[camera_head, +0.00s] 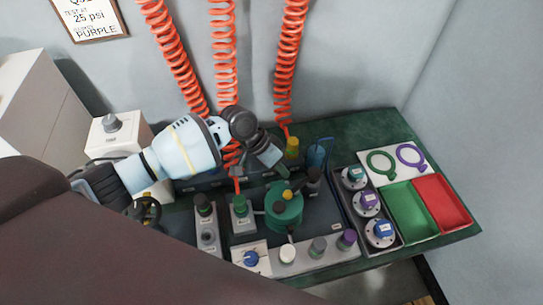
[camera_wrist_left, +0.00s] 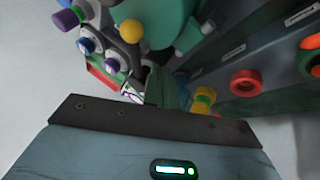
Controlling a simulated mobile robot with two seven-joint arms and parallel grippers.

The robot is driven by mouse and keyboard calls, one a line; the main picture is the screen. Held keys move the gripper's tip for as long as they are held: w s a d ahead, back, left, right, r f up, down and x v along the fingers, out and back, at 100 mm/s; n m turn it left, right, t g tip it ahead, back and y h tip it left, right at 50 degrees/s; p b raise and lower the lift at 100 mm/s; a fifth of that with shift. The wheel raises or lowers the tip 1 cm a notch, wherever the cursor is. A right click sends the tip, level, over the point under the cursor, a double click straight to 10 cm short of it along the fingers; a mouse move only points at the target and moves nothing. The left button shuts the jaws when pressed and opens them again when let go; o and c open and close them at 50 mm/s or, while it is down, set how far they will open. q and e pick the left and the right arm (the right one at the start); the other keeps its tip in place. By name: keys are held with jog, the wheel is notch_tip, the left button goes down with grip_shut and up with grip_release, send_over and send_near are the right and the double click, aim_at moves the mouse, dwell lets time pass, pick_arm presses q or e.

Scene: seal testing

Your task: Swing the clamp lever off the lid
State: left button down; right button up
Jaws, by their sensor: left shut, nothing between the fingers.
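The green test pot (camera_head: 284,212) stands in the middle of the bench, with its round lid on top. The clamp lever, with a yellow knob (camera_head: 287,194), appears to lie across the lid; its exact angle is hard to tell. The yellow knob also shows in the left wrist view (camera_wrist_left: 131,34), in front of the green pot (camera_wrist_left: 168,18). My left gripper (camera_head: 275,163) is shut and empty, behind the pot and apart from the knob in the head view. Its closed fingers show in the left wrist view (camera_wrist_left: 164,88). My right gripper is out of view.
Coiled red hoses (camera_head: 225,60) hang behind my left gripper. A grey tray (camera_head: 344,188) with several capped parts stands right of the pot, beside green (camera_head: 409,212) and red (camera_head: 440,202) bins. A panel with knobs (camera_head: 318,255) runs along the front.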

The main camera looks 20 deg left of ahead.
aim_at(302, 185)
pick_arm(q)
jog(key=shift+s+d, duration=0.4)
jog(key=shift+d, duration=0.45)
jog(key=shift+s+d+f, duration=0.2)
jog(key=shift+d, duration=0.1)
jog(key=shift+d+p, duration=0.15)
jog(key=shift+p, duration=0.25)
jog(key=shift+s+n, duration=0.25)
jog(key=shift+n, duration=0.15)
